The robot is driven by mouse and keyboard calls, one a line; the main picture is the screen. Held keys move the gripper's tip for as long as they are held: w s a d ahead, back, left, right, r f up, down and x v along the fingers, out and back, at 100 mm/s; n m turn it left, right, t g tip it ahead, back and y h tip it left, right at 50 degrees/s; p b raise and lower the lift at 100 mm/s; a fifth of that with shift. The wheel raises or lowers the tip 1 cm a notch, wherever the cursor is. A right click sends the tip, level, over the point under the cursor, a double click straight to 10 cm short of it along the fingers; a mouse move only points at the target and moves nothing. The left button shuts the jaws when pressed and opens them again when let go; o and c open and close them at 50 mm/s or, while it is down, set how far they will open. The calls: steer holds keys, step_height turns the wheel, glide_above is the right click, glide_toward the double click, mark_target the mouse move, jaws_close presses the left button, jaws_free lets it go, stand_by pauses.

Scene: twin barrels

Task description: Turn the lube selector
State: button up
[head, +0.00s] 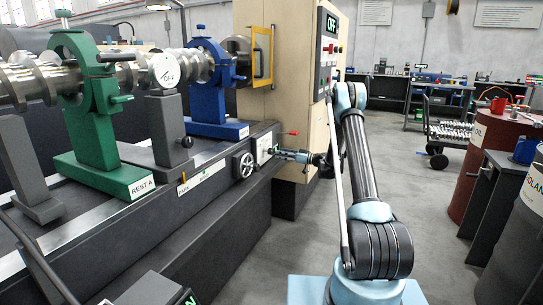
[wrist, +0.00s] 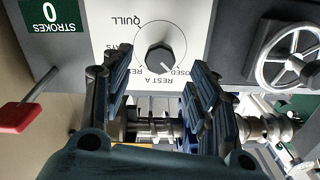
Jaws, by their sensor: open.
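The lube selector is a round black knob (wrist: 160,55) on a pale plate in the wrist view. The plate reads QUILL, REST A, CLOSED and other partly hidden labels, all upside down. A light mark on the knob seems to point lower right, toward CLOSED. My gripper (wrist: 157,80) is open, one finger on each side below the knob in the picture, with nothing between them. I cannot tell whether they touch the plate. In the head view my gripper (head: 285,155) is in front of the selector plate (head: 263,147), where the knob is hard to make out.
A handwheel (wrist: 292,55) sits right of the plate in the wrist view, and a red-tipped lever (wrist: 22,114) to its left. A STROKES counter (wrist: 52,14) shows 0. Green rest A (head: 88,110) and blue rest (head: 208,90) stand left. Floor at right is partly clear.

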mark_target(272, 152)
steer(key=x, duration=0.7)
steer(key=c, duration=1.1)
